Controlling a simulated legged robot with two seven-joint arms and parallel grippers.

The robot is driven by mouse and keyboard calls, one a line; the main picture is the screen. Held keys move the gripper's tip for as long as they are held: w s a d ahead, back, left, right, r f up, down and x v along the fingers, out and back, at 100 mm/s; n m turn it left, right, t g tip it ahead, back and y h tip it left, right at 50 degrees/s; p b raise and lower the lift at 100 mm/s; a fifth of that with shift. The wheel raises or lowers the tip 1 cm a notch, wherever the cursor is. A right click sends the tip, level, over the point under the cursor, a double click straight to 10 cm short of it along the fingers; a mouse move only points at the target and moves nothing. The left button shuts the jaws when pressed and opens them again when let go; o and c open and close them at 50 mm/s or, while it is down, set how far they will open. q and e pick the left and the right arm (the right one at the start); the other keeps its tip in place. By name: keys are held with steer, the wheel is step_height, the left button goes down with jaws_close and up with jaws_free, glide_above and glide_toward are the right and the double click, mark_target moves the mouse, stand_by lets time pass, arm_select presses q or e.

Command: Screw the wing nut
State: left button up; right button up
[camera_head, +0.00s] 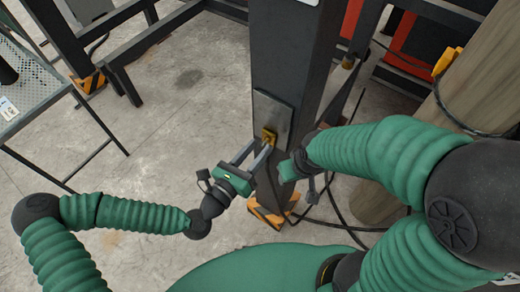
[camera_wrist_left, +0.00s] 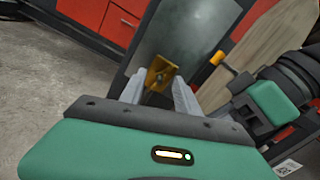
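The wing nut (camera_head: 268,136) is a small yellow-gold piece on a grey metal plate (camera_head: 272,118) fixed to a dark upright post (camera_head: 290,60). It also shows in the left wrist view (camera_wrist_left: 159,74), in front of the plate. My left gripper (camera_head: 259,149) reaches up to the nut from the lower left. Its two grey fingers are apart, one on each side of the nut, in the left wrist view (camera_wrist_left: 160,82). Whether either finger touches it cannot be told. My right gripper (camera_head: 288,169) is close by, right of and below the nut; its fingers are hidden.
A mesh-topped table (camera_head: 35,85) stands at the left, and dark steel frames are behind. A wooden pole (camera_head: 480,85) and red panels (camera_head: 400,40) are at the right. Black cables (camera_head: 325,222) lie by the post's yellow-and-black foot. The floor at left centre is clear.

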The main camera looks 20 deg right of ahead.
arm_select(q)
steer(key=shift+x, duration=0.85)
steer(key=shift+c, duration=0.2)
jaws_close()
steer(key=shift+f+m+p, duration=0.1)
steer(key=shift+m+p, duration=0.4)
steer(key=shift+m, duration=1.4)
stand_by(0.3)
steer(key=shift+s+m+p, duration=0.1)
steer(key=shift+m+p, duration=0.4)
steer(key=shift+m, duration=1.9)
steer(key=shift+s+d+f+m+p, duration=0.1)
steer(key=shift+m+p, duration=0.15)
steer(key=shift+m, duration=0.8)
steer(key=shift+f+m+p, duration=0.1)
steer(key=shift+m+p, duration=0.1)
steer(key=shift+m, duration=0.85)
steer(key=shift+m+p, duration=0.35)
steer(key=shift+m, duration=1.75)
